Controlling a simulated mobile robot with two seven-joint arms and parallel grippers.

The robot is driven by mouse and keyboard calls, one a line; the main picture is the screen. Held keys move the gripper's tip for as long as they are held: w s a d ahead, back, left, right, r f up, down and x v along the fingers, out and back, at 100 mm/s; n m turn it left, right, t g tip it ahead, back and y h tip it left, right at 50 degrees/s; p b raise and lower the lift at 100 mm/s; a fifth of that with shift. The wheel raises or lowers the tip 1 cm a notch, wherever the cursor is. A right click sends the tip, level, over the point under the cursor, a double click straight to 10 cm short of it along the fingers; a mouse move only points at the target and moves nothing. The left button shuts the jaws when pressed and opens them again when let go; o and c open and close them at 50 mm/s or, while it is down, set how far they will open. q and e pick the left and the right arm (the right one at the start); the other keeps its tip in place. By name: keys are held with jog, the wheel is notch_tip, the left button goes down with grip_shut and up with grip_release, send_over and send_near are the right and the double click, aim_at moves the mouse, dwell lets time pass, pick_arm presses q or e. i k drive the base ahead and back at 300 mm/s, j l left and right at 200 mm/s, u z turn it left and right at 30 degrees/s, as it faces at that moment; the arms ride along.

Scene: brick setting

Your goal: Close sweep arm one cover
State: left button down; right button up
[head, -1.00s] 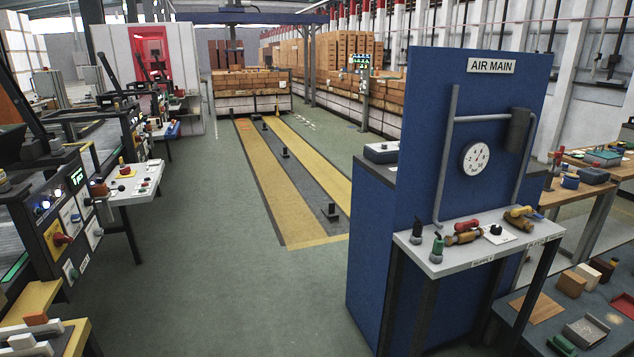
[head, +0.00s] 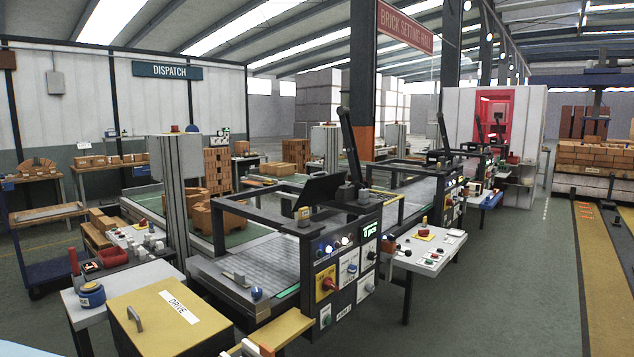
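A machine with a dark frame and a grey slatted bed (head: 245,262) stands in the middle of the head view. A dark flat panel (head: 320,189) is tilted up on its top, like a raised cover. A black bar (head: 350,143) rises at a slant just behind it. The front panel (head: 345,278) carries a green display, a red knob on yellow and several buttons. I cannot read a sweep arm label, so I cannot confirm which part is the named cover. Neither of my grippers shows.
A yellow box marked DRIVE (head: 170,318) stands at the lower left. A white control table (head: 430,252) juts out to the right of the machine. A similar machine (head: 405,190) stands behind. Open green floor (head: 490,305) lies at the right.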

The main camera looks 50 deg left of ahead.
aim_at(321, 189)
jog(key=i+u, duration=0.2)
jog(key=i, duration=1.15)
jog(key=i+z, duration=0.3)
jog(key=z, duration=9.2)
